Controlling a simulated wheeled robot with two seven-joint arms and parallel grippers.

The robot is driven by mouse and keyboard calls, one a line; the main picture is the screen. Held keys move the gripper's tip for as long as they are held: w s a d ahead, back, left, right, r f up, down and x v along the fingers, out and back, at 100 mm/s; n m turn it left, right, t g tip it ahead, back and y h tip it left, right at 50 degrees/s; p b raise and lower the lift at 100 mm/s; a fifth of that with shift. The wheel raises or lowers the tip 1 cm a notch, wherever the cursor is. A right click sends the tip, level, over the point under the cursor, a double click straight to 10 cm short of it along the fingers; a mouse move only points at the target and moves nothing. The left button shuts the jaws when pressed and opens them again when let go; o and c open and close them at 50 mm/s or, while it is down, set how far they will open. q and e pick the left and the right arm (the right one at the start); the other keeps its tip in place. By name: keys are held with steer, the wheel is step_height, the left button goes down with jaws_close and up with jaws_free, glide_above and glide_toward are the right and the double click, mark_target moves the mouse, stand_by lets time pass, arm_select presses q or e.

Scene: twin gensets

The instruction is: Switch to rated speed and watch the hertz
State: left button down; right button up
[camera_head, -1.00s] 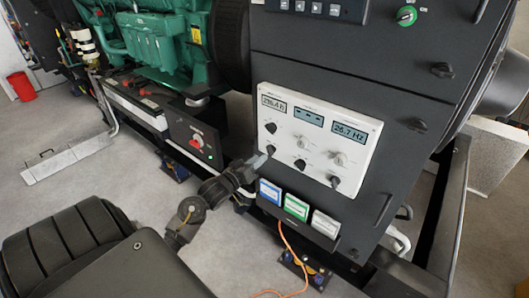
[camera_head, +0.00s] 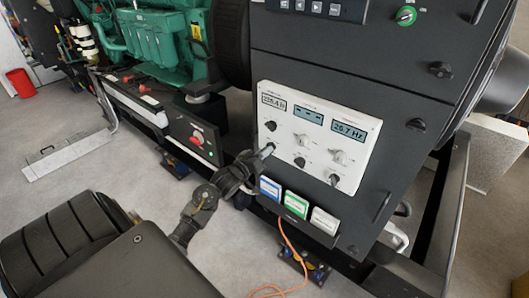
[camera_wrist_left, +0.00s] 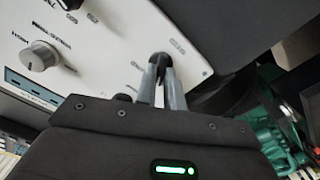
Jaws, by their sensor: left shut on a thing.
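The white control panel (camera_head: 312,172) is on the front of the dark cabinet. It carries several knobs and three small displays. The right display (camera_head: 349,130) reads about 26.7 Hz. The middle display (camera_head: 309,114) shows only dashes. My left gripper (camera_head: 266,151) is at the panel's lower-left knob, shut on it; the fingers hide most of this knob in the head view. In the left wrist view the fingers close around the dark lower-left knob (camera_wrist_left: 160,58) against the white panel. A grey knob (camera_wrist_left: 39,56) beside it is free. My right gripper is not in view.
Blue, green and white labelled boxes (camera_head: 296,204) stand on a ledge just below the panel. An orange cable (camera_head: 285,240) hangs to the floor. A green engine (camera_head: 160,40) and a small box with a red switch (camera_head: 196,138) are to the left.

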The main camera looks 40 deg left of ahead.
arm_select(q)
steer(key=shift+m, duration=0.3)
steer(key=m, duration=1.1)
steer(key=shift+d+b, duration=0.15)
steer(key=shift+b, duration=0.25)
steer(key=shift+m, duration=0.3)
steer(key=c, duration=1.5)
jaws_free()
